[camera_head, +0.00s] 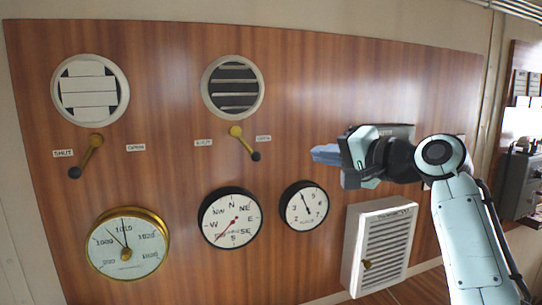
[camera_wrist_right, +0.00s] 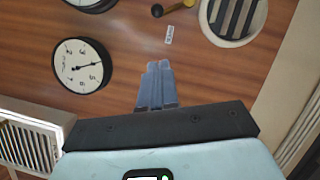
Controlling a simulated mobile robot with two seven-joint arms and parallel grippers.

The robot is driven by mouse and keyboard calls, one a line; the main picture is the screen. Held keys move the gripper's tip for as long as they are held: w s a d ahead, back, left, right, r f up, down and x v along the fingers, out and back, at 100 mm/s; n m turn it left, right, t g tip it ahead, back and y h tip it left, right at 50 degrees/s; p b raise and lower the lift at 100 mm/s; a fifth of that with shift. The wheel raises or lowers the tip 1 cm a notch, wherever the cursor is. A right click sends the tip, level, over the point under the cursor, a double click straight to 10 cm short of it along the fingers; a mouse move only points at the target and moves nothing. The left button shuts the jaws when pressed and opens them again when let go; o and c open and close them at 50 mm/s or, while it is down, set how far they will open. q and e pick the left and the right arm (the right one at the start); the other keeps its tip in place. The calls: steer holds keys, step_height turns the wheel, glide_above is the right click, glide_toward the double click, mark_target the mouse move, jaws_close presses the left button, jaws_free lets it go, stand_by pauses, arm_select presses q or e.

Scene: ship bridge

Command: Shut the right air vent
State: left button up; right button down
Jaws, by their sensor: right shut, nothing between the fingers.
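The right air vent (camera_head: 233,88) is a round white-rimmed vent on the wooden panel, with dark gaps between its slats. Its lever (camera_head: 244,143) has a yellow pivot below the vent and a black knob tilted down to the right, on the side of the right-hand label (camera_head: 263,138). In the right wrist view the vent (camera_wrist_right: 236,14) and the black knob (camera_wrist_right: 157,10) show at the top. My right gripper (camera_head: 322,154) is shut and empty, to the right of the lever and apart from it. Its blue-grey fingers also show in the wrist view (camera_wrist_right: 157,85). My left gripper is out of view.
The left vent (camera_head: 90,88) looks closed, its lever (camera_head: 88,155) tilted down left. A brass gauge (camera_head: 127,243), a compass dial (camera_head: 230,218) and a smaller dial (camera_head: 304,206) sit below. A white louvred box (camera_head: 380,245) juts out at lower right.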

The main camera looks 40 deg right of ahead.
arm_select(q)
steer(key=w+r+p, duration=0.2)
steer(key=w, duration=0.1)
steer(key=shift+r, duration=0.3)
arm_select(e)
steer(key=w+a+f, duration=0.1)
steer(key=w, duration=0.5)
steer(key=w+a+f, duration=0.1)
steer(key=w+a, duration=0.1)
steer(key=w, duration=0.5)
steer(key=shift+f, duration=0.4)
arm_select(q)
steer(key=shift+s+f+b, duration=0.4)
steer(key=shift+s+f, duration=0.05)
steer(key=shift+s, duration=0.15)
arm_select(e)
steer(key=shift+s+a+f+m, duration=0.15)
steer(key=shift+f+m, duration=0.1)
steer(key=shift+m, duration=0.45)
